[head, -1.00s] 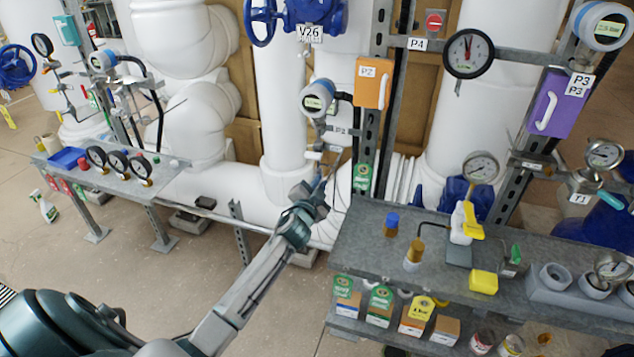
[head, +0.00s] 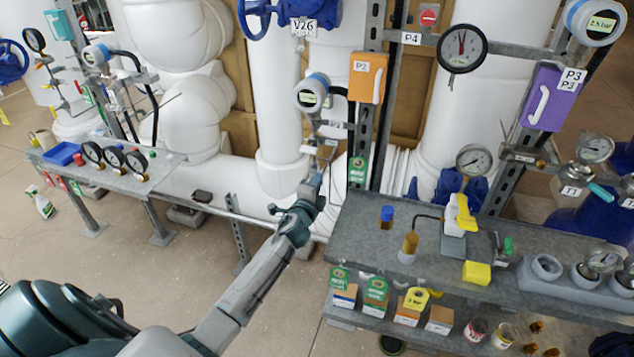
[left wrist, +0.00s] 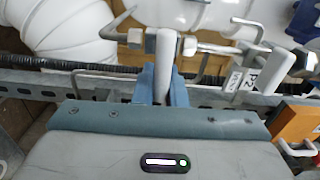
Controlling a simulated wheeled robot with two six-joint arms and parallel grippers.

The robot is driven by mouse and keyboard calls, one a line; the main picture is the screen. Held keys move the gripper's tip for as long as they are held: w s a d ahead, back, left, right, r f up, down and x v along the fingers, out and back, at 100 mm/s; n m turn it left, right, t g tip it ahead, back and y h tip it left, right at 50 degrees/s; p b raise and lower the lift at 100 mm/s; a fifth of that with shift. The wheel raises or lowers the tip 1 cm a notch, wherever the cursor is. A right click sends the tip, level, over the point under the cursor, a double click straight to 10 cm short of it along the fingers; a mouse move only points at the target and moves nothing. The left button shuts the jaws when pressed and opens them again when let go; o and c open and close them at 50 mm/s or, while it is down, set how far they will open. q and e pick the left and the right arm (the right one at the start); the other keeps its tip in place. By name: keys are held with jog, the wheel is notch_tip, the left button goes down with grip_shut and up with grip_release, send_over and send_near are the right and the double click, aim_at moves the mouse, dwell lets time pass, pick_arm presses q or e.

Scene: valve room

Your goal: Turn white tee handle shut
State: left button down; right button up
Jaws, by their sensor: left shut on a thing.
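The white tee handle (left wrist: 165,50) stands upright as a pale bar in the left wrist view, on a small metal valve line below the P2 gauge. My left gripper (left wrist: 164,84) is shut on it, with its blue fingers around the lower part of the bar. In the head view my left gripper (head: 316,184) reaches up to the small valve fittings under the round P2 transmitter (head: 312,93). There the gripper hides most of the handle, and its angle is hard to tell. My right gripper is out of view.
An orange box (head: 368,77) is on the post right of the gripper. A grey shelf (head: 350,240) with bottles and a yellow block (head: 477,272) stands at right. Large white pipes (head: 280,120) lie behind.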

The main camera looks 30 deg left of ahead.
pick_arm(q)
jog(key=shift+f, duration=0.15)
dwell(0.4)
jog(key=c, duration=1.5)
grip_release()
jog(key=b+v, duration=0.1)
jog(key=v, duration=1)
jog(key=shift+b, duration=0.4)
jog(key=shift+w, duration=0.1)
